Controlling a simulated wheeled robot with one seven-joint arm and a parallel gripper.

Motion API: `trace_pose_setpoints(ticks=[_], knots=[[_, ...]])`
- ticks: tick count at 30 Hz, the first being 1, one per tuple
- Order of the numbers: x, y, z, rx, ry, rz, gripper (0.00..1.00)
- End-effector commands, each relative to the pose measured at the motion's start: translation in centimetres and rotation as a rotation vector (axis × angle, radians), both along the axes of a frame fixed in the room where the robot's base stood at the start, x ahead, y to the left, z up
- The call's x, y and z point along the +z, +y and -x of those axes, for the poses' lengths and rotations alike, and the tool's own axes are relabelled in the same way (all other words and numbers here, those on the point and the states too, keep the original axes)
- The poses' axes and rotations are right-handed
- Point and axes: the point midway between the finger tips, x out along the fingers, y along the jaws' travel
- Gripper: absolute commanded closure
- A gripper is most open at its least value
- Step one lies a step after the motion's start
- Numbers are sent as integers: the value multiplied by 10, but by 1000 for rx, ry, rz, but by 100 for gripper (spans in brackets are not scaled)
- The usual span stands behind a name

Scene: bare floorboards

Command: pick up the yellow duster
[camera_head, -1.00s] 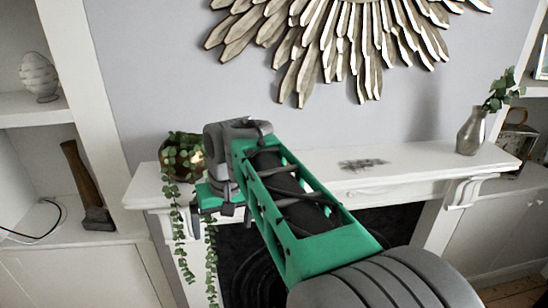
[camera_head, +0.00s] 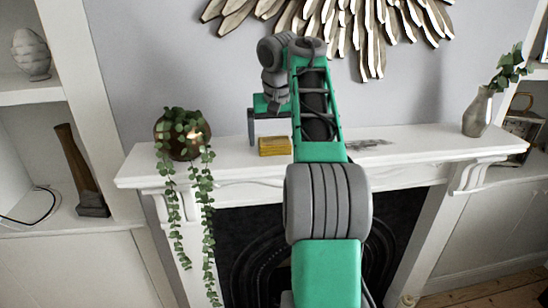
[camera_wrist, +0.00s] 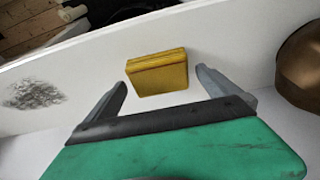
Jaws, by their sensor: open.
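The yellow duster (camera_head: 274,146) is a small yellow block on the white mantelpiece, just left of my arm in the head view. In the wrist view the duster (camera_wrist: 157,73) sits ahead of my gripper (camera_wrist: 162,82), roughly between the lines of its two fingers. The fingers are spread apart with nothing held. In the head view my gripper (camera_head: 268,126) is above and beside the duster, and one finger hangs down at its left. I cannot tell whether either finger touches it.
A dark smudge (camera_head: 368,145) marks the mantelpiece (camera_head: 420,146) to the right. A trailing plant in a round brown pot (camera_head: 178,148) stands left, its pot close to one finger in the wrist view (camera_wrist: 302,65). A vase (camera_head: 478,112) stands far right. A sunburst ornament (camera_head: 345,25) hangs above.

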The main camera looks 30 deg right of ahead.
Motion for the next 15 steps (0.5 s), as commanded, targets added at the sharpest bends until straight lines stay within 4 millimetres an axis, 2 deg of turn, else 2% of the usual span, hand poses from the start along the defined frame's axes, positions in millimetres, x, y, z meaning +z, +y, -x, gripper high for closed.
trace_pose_setpoints(ticks=[1,8,15], knots=[[-7,-1,-1,-1,0,0,0],[-5,-1,-2,-1,-1,0,1],[-5,-1,-2,-1,-1,-1,20]])
